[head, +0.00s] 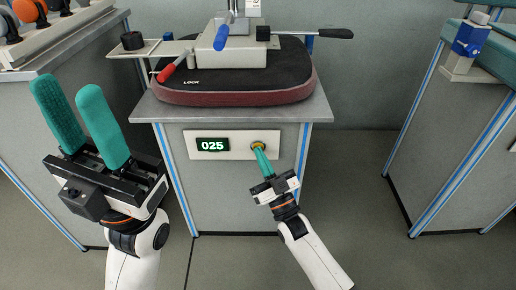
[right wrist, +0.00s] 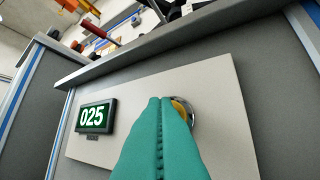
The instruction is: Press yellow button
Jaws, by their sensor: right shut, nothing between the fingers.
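The yellow button (head: 257,144) sits in a metal ring on a white panel (head: 185,146) on the front of the grey bench. My right gripper (head: 259,150) is shut and empty, with its green fingertips at the button. In the right wrist view the closed fingers (right wrist: 161,102) cover most of the button, and a yellow sliver (right wrist: 180,108) shows at their right. I cannot tell whether they touch it or press it in. A display (head: 212,145) left of the button reads 025. My left gripper (head: 73,100) is open and empty at the left.
A dark seat cushion (head: 290,75) with a clamp fixture (head: 238,45) rests on the bench (head: 318,105) above the panel. Other benches stand at the left (head: 30,68) and right (head: 465,120). The floor between the middle and right benches is clear.

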